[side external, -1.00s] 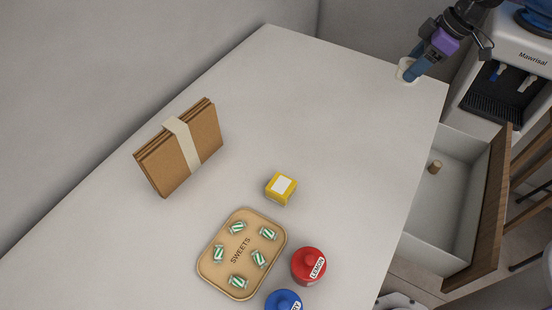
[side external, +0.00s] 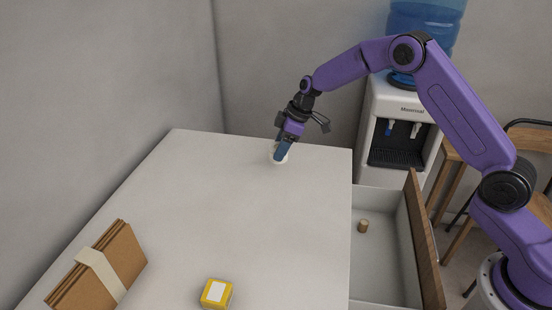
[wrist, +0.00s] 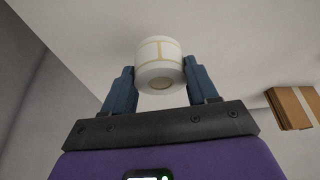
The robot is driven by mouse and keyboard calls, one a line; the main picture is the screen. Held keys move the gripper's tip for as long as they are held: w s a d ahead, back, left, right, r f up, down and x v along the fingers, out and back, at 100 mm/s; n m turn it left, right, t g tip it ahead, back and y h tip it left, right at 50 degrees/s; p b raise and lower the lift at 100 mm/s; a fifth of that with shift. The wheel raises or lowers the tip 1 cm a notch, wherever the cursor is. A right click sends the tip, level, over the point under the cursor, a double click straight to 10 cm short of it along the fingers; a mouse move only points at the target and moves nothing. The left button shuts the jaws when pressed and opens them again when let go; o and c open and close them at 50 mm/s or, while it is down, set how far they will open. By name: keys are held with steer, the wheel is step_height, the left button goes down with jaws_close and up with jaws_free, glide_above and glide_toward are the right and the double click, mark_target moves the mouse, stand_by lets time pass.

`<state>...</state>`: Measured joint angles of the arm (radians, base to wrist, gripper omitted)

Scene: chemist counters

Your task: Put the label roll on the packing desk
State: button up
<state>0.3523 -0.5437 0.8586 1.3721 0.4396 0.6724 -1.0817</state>
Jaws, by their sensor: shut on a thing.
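The label roll (side external: 278,158) is a small white roll, held at the far edge of the pale desk (side external: 225,215). My gripper (side external: 281,153) is shut on it from above. In the wrist view the roll (wrist: 160,55) sits between the two blue fingers of my gripper (wrist: 160,78), with pale yellow-lined labels on its side and a brownish core at its end. The desk surface (wrist: 235,40) lies beyond it. I cannot tell whether the roll touches the desk.
A banded stack of brown cardboard (side external: 100,265) and a yellow box with a white label (side external: 216,293) stand on the desk's near part. An open drawer (side external: 378,260) holding a cork-like piece (side external: 363,226) juts out right. A water dispenser (side external: 400,125) stands behind. The desk's middle is clear.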

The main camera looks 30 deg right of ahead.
steer(key=shift+w+a+f, duration=0.2)
steer(key=shift+w+f, duration=0.8)
steer(key=shift+f, duration=1.7)
steer(key=shift+f, duration=0.15)
steer(key=o, duration=1.1)
steer(key=v, duration=1.2)
